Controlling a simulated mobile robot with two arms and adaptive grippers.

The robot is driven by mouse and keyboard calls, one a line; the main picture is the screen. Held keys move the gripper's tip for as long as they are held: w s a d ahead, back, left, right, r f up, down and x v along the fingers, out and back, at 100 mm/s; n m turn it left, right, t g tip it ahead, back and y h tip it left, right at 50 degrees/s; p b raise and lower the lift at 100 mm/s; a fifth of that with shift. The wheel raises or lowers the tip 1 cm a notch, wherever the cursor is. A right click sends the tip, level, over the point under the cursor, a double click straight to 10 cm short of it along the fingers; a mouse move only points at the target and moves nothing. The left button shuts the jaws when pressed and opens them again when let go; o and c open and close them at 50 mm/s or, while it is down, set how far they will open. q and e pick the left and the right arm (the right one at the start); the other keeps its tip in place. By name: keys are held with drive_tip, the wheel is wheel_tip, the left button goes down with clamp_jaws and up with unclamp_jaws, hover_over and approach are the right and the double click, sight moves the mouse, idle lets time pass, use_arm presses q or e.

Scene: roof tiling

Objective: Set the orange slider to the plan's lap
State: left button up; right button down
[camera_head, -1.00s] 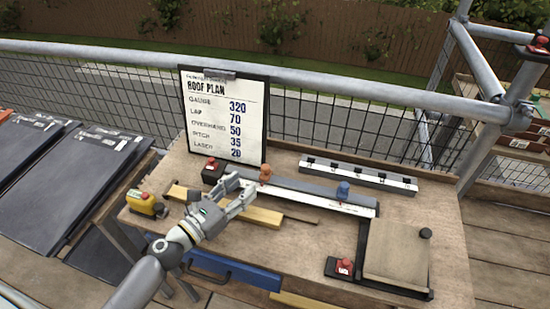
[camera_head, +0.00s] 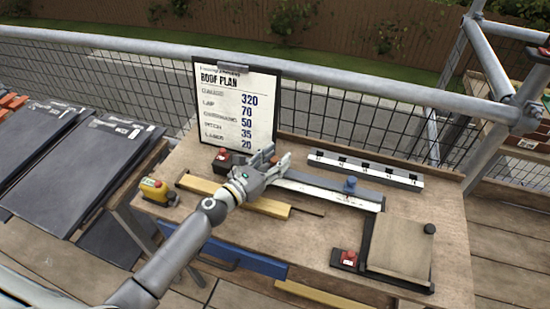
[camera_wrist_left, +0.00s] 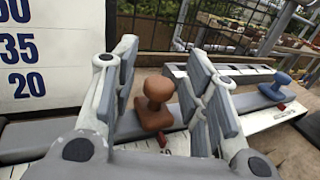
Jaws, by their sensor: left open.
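The orange slider (camera_wrist_left: 155,103) has a brown-orange knob and sits on a grey rail (camera_wrist_left: 40,137) above a white scale. In the left wrist view it stands between the two open fingers of my left gripper (camera_wrist_left: 165,100); I cannot tell whether they touch it. The roof plan (camera_head: 238,105) stands upright behind the bench and reads lap 70. My right gripper is not in view.
A blue slider (camera_head: 350,185) sits farther right on the rail and also shows in the left wrist view (camera_wrist_left: 275,87). A red-button box (camera_head: 224,160) is at the rail's left end. A white slotted strip (camera_head: 365,170) lies behind. The front middle of the bench (camera_head: 310,235) is clear.

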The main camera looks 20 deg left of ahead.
use_arm(q)
drive_tip(key=shift+c, duration=1)
clamp_jaws()
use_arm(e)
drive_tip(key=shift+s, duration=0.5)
